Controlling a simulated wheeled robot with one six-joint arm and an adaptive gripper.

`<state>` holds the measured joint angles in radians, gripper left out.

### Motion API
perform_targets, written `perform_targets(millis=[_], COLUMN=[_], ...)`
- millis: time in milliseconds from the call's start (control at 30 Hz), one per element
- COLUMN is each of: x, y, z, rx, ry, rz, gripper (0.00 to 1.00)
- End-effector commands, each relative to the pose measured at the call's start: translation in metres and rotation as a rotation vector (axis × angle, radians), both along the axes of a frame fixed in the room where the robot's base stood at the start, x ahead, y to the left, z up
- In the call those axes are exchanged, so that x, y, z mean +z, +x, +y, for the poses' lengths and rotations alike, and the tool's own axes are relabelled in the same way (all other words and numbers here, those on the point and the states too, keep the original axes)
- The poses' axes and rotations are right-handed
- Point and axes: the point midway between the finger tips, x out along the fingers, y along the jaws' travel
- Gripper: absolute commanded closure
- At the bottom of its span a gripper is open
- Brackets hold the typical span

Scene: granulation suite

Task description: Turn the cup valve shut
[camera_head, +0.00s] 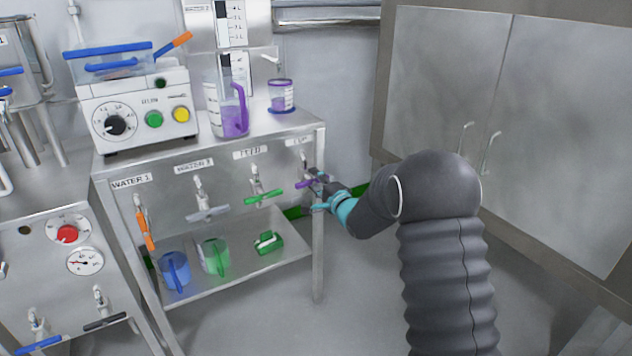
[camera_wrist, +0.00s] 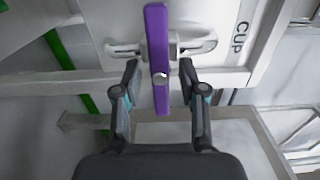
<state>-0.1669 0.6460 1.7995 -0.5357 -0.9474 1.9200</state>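The cup valve has a purple bar handle (camera_wrist: 157,45) on a pale tap body (camera_wrist: 205,42), beside a "CUP" label (camera_wrist: 239,37) in the wrist view. The handle lies crosswise to the tap body there. In the head view the purple handle (camera_head: 308,183) is at the right end of the valve row, partly hidden by my gripper (camera_head: 318,188). In the wrist view my gripper (camera_wrist: 159,72) is open, one finger on each side of the handle's near half. Gaps show between both fingers and the handle.
Other valves have an orange handle (camera_head: 146,229) pointing down, and grey (camera_head: 207,214) and green (camera_head: 263,197) handles lying crosswise. A purple-marked cup (camera_head: 282,97) and a jug (camera_head: 228,110) stand on the bench top. Blue (camera_head: 174,270) and green (camera_head: 215,256) jugs sit on the shelf. The cabinet (camera_head: 545,120) is at right.

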Motion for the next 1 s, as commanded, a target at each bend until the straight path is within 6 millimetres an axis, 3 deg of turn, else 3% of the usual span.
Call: perform_targets(millis=[433, 800, 1000], x=[0.0, 0.0, 0.0], y=[-0.01, -0.069, -0.091], z=[-0.008, -0.047, -0.062], rx=[-0.002, -0.002, -0.001], ry=[-0.001, -0.001, -0.001], rz=[0.0, 0.001, -0.001], gripper=[0.54, 0.54, 0.54])
